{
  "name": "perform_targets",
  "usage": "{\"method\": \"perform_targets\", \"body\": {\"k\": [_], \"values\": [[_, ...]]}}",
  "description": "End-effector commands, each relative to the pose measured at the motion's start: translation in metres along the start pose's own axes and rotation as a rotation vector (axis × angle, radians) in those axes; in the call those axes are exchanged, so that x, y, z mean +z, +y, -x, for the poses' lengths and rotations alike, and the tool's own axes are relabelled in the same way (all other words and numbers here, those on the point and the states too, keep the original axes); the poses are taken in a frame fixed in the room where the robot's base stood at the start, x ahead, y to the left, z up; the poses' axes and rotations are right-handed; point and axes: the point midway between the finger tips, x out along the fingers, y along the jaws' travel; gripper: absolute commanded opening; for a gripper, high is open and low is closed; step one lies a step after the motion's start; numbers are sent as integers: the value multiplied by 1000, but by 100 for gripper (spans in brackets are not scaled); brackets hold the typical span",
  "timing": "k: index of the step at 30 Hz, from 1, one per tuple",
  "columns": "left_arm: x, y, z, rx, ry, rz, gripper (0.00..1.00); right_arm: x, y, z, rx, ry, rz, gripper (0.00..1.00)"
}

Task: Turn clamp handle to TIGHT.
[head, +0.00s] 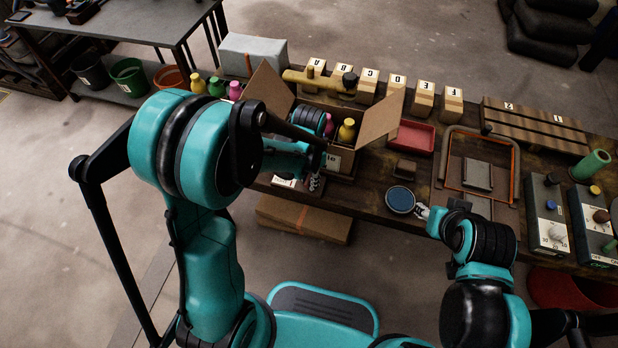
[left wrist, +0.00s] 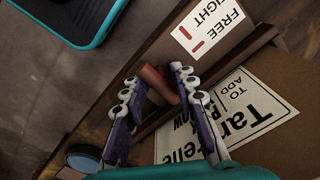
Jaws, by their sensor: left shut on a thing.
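My left gripper (head: 315,183) is low at the near edge of the bench, in front of the open cardboard box. In the left wrist view its two fingers (left wrist: 155,77) are closed around a red-brown handle (left wrist: 155,84), the clamp handle. A white label (left wrist: 212,27) beside it reads FREE and TIGHT, with a red mark by each word. The handle's far end and pivot are hidden, so I cannot tell which mark it points to. My right gripper (head: 422,211) is beside a round blue-topped dish (head: 400,199); its fingers are too small to judge.
The open cardboard box (head: 379,117) holds coloured bottles and has raised flaps. Lettered wooden blocks (head: 424,98) line the back. A red tray (head: 411,137) and control boxes with knobs (head: 547,215) stand farther right. A flat brown package (head: 303,219) lies below the bench edge.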

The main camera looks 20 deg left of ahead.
Motion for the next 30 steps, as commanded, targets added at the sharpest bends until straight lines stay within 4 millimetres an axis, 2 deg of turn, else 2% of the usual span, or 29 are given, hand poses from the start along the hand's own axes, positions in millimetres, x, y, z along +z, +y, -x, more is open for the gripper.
{"method": "perform_targets", "body": {"k": [1, 3, 12, 15, 19, 30], "values": [[-1, 0, 0, -1, 1, -4, 30, 0, 0, 0, 0, 0, 0, 40], [-1, 0, 0, -1, 1, -4, 48, 0, 0, 0, 0, 0, 0, 40], [0, 0, 1, 0, 1, -1, 48, 0, 0, 0, 0, 0, 0, 40], [0, 0, 6, 0, 1, 0, 48, 0, 0, 0, 0, 0, 0, 40], [0, 0, 26, 0, 1, 0, 48, 0, 0, 0, 0, 0, 0, 40], [0, 0, 101, 0, 1, -2, 48, 0, 0, 0, 0, 0, 0, 40]]}}
